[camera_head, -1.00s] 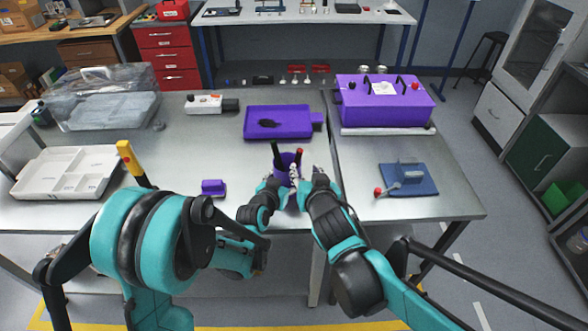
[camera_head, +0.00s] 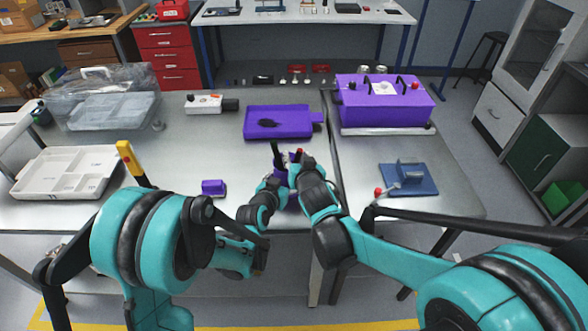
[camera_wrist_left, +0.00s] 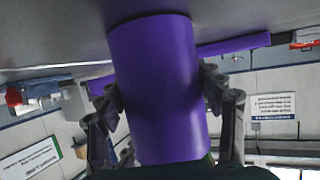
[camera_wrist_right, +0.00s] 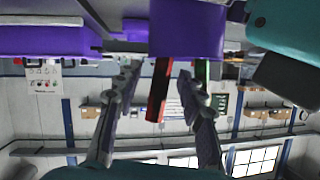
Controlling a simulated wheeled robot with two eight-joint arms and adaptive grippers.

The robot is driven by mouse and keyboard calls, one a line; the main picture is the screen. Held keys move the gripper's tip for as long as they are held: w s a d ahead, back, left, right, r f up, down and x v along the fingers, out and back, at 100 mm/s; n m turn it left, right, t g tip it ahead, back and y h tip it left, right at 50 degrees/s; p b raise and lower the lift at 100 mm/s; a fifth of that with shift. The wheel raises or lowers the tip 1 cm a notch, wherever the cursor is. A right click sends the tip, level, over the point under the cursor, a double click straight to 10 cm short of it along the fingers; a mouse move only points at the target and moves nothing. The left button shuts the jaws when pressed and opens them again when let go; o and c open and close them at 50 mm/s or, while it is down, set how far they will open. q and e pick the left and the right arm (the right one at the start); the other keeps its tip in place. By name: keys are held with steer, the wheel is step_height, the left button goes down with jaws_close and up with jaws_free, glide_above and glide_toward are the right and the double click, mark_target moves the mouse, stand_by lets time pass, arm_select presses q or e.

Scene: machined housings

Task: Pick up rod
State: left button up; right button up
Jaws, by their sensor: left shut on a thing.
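A purple cup (camera_head: 281,160) stands near the front edge of the table and holds upright rods. It fills the middle of the left wrist view (camera_wrist_left: 160,85). My left gripper (camera_wrist_left: 161,90) is shut on the cup, one finger on each side. A red rod (camera_wrist_right: 160,88) and a dark green rod (camera_head: 276,150) stick out of the cup. My right gripper (camera_wrist_right: 157,80) is open at the cup's mouth, with the red rod between its fingers and a gap on each side. In the head view my right gripper hides most of the red rod.
A purple tray (camera_head: 260,133) lies behind the cup and a small purple block (camera_head: 213,188) to its left. A purple box (camera_head: 385,103) and a blue fixture (camera_head: 425,184) are on the right. A white divided tray (camera_head: 30,190) lies far left.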

jaws_close()
step_height(320, 180, up, 18)
stand_by(0.7)
arm_select(q)
steer(key=o, duration=1.3)
steer(key=shift+c, duration=0.2)
